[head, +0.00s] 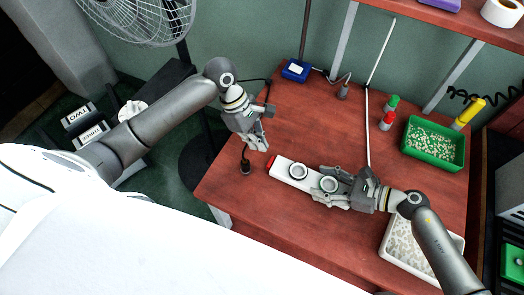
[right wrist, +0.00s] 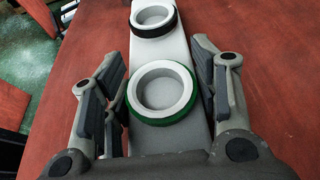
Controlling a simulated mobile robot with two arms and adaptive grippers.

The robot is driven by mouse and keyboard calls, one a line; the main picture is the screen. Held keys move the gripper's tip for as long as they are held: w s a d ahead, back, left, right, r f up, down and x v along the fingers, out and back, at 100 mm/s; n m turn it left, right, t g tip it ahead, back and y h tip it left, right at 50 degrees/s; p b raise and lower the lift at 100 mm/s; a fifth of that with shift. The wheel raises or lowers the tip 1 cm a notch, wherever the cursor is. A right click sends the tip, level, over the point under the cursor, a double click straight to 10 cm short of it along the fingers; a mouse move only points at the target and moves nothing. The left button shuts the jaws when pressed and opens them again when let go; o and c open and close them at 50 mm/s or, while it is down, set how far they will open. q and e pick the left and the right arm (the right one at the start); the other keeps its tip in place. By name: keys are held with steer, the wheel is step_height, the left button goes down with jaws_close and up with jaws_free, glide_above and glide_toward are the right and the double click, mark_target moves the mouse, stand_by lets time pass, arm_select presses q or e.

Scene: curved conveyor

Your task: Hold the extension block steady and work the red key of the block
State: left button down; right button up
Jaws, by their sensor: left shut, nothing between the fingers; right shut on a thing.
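The extension block (head: 308,182) is a long white bar lying on the red-brown table, with two round sockets on top. Its red key (head: 271,162) is at the left end in the head view. My right gripper (head: 328,184) is shut on the block's right part; in the right wrist view its fingers stand on both sides of the white block (right wrist: 162,50), beside a green-ringed socket (right wrist: 161,95). A black-ringed socket (right wrist: 153,18) is further along. The red key is not visible there. My left gripper (head: 257,145) is shut and empty, above and left of the red key, apart from it.
A green bin (head: 433,144) and white tray (head: 408,245) are at the right. Red (head: 387,122) and green (head: 392,103) bottles stand further back. The table's middle back is mostly clear.

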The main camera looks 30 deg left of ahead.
steer(key=shift+s+d+f, duration=0.1)
steer(key=shift+f, duration=0.1)
arm_select(q)
steer(key=v, duration=0.3)
steer(key=shift+a+r, duration=0.2)
steer(key=shift+a, duration=0.2)
arm_select(e)
steer(key=o, duration=1.4)
steer(key=shift+r, duration=0.1)
steer(key=v, duration=1.2)
